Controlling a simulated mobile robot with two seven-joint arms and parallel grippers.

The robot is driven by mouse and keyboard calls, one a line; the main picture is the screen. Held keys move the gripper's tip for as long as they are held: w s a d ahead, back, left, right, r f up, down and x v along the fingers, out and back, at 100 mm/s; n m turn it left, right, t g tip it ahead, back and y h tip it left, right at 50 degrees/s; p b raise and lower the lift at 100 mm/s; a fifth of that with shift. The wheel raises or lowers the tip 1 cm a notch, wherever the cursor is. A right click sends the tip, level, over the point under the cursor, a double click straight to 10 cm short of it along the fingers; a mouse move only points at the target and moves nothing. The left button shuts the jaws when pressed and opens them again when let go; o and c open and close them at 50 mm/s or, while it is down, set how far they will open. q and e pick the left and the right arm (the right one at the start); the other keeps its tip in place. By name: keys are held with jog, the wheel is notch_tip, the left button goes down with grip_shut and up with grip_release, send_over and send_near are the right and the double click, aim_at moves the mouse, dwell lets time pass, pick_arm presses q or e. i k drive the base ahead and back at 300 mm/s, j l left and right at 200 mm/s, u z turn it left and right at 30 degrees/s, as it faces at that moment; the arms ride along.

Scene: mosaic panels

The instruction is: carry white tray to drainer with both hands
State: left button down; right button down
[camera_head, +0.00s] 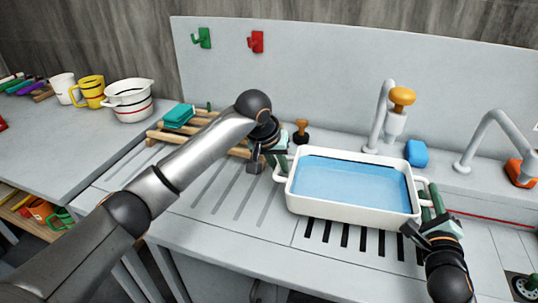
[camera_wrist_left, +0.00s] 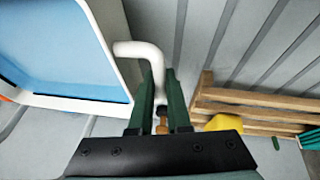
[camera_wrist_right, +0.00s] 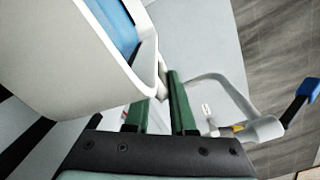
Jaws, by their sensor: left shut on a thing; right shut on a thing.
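The white tray (camera_head: 345,208) has a blue inside floor and a handle at each end. In the head view it is over the slotted part of the counter; I cannot tell whether it touches. My left gripper (camera_head: 275,160) is shut on the tray's left handle, and the left wrist view shows this white handle (camera_wrist_left: 148,55) between the green fingers. My right gripper (camera_head: 430,205) is at the tray's right end, shut on that handle, which is mostly hidden in the right wrist view. The drainer may be the grooved counter area (camera_head: 225,190) left of the tray.
A wooden rack (camera_head: 165,135) with a teal sponge (camera_head: 179,115) stands behind my left arm. Taps (camera_head: 384,105), a blue sponge (camera_head: 416,153) and a brush (camera_head: 301,131) stand behind the tray. Cups and a white pot (camera_head: 129,101) are on the left counter.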

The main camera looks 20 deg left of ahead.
aim_at(191, 186)
jog(key=j, duration=0.75)
jog(key=k+j+z, duration=0.1)
jog(key=j, duration=0.65)
jog(key=k+j, duration=0.1)
jog(key=j, duration=0.65)
